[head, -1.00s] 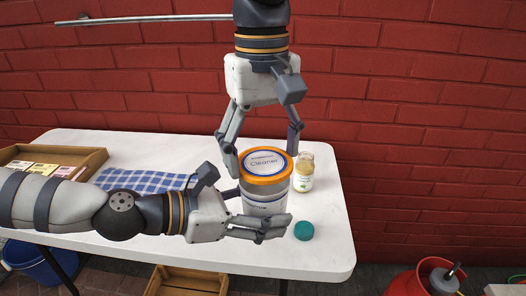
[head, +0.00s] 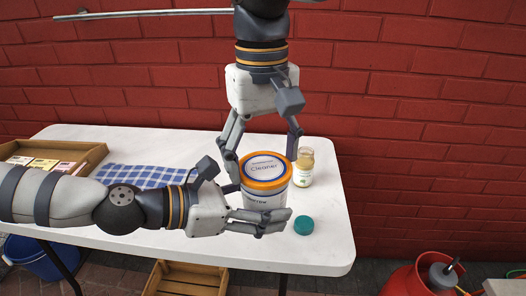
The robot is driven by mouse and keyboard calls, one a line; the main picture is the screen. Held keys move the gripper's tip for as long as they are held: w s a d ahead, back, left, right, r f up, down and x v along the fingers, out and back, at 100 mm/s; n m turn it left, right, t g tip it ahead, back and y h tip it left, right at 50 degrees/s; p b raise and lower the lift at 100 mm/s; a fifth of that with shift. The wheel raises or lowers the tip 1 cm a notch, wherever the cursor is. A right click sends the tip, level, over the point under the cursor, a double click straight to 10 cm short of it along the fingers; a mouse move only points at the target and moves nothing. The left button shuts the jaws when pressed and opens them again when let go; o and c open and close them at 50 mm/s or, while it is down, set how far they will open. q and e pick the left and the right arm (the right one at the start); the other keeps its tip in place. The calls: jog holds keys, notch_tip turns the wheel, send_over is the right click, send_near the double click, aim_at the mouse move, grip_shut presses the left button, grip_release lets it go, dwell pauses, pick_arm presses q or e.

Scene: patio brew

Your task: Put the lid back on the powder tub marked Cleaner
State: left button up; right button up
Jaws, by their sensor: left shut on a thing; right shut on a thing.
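The lid (head: 265,168), with an orange rim and a white top with a blue ring and the word Cleaner, is over the mouth of the white powder tub (head: 264,201). It looks level and down against the tub's top, though I cannot tell if it is fully seated. My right gripper (head: 264,165), reaching down from the top of the picture, is shut on the lid, a finger at each side. My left gripper (head: 264,212), coming in from the left, is shut on the tub lower down. Its front fingers cover part of the tub's label.
A small jar with a yellowish lid (head: 305,158) stands right behind the tub. A teal cap (head: 303,225) lies to the tub's right. A checked blue cloth (head: 146,176) and a wooden tray (head: 88,158) are at left on the white table (head: 320,258).

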jog(key=shift+f, duration=0.4)
jog(key=o, duration=0.8)
notch_tip(320, 180, up, 12)
jog(key=shift+w+r, duration=0.1)
